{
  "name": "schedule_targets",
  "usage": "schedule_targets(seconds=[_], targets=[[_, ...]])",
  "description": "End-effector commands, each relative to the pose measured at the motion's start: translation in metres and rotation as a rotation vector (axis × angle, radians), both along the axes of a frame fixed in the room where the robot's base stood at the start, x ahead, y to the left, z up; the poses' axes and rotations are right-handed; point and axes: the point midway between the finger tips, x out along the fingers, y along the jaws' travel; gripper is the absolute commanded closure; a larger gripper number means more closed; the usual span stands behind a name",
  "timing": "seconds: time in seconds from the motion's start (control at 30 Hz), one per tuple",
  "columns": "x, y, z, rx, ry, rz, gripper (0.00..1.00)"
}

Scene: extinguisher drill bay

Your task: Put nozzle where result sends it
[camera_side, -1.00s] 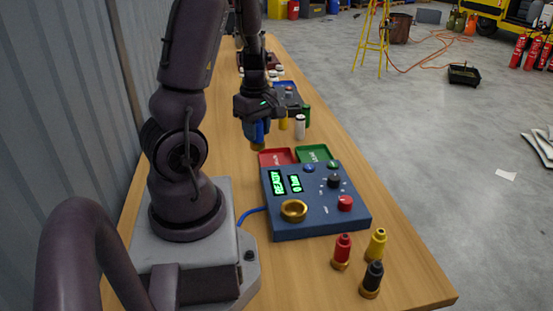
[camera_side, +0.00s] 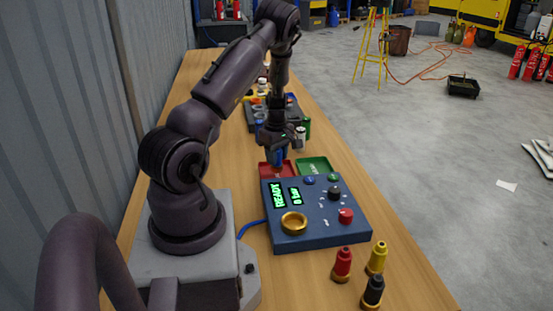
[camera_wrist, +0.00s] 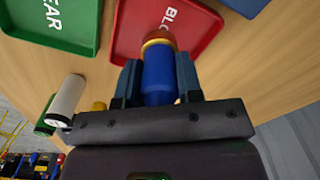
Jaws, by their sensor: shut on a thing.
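My gripper (camera_side: 279,148) is shut on a blue nozzle (camera_wrist: 158,76) with a brass tip, held tip down. In the side view the nozzle (camera_side: 279,158) hangs over or just behind the red tray (camera_side: 267,171); any contact is unclear. The red tray (camera_wrist: 205,52) carries white lettering starting "BLO" in the wrist view. The green tray (camera_side: 315,164) lies right of it; in the wrist view the green tray (camera_wrist: 70,12) shows letters ending "EAR". The blue test box (camera_side: 318,226) has green displays (camera_side: 278,194) reading "READY" and apparently "0 bar". Its brass socket (camera_side: 293,222) looks empty.
Red (camera_side: 342,264), yellow (camera_side: 376,257) and black (camera_side: 372,291) nozzles stand at the table's front right. A white cylinder (camera_side: 301,133) and a green one (camera_side: 307,126) stand behind the trays. A dark rack (camera_side: 256,119) is further back. A blue hose runs left from the box.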

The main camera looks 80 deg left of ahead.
Motion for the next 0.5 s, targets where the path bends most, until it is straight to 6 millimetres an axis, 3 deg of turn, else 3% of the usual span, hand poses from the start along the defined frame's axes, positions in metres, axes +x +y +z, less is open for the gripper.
schedule_targets(seconds=[0.1,0.5], targets=[[0.0,0.0007,-0.0116,0.002,-0.001,0.002,0.99],[0.0,0.0004,-0.0164,0.003,-0.001,0.0,0.99]])
